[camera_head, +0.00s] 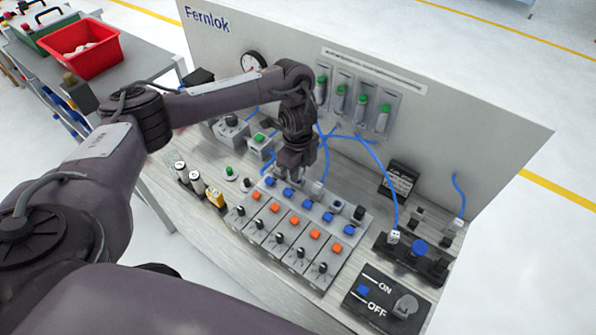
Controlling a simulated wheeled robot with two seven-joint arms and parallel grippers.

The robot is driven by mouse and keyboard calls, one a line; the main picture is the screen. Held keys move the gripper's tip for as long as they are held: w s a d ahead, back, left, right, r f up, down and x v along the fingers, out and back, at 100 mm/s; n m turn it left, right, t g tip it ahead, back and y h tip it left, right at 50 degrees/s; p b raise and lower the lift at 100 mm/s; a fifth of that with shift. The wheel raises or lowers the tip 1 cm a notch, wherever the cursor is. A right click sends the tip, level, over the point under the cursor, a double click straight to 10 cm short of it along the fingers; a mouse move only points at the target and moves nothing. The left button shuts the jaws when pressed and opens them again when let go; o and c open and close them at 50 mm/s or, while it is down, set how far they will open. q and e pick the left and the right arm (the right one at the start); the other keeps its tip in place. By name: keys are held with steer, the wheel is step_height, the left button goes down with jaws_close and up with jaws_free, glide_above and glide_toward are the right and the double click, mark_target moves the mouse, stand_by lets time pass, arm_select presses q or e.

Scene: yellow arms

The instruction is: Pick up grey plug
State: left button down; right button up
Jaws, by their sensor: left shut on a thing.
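My left gripper (297,170) points down over the back edge of the switch modules on the workbench. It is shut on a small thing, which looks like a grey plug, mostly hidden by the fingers. Another small grey plug (317,188) with a blue cable stands just right of the fingertips, at the back of the modules. More pale grey plugs with blue cables show farther right, one at the black block (393,237) and one near the panel's right side (459,223). My right gripper is not in view.
An upright panel (500,135) with green-topped cylinders (341,98) and a gauge (253,62) stands close behind the gripper. Slack blue cables (372,155) hang around it. An ON/OFF box (385,300) is at the front right. A red bin (85,48) stands on a side table.

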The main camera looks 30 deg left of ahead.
arm_select(q)
step_height(320, 180, up, 19)
steer(key=p, duration=0.3)
steer(key=shift+p, duration=0.3)
steer(key=shift+f, duration=0.1)
steer(key=shift+f, duration=0.1)
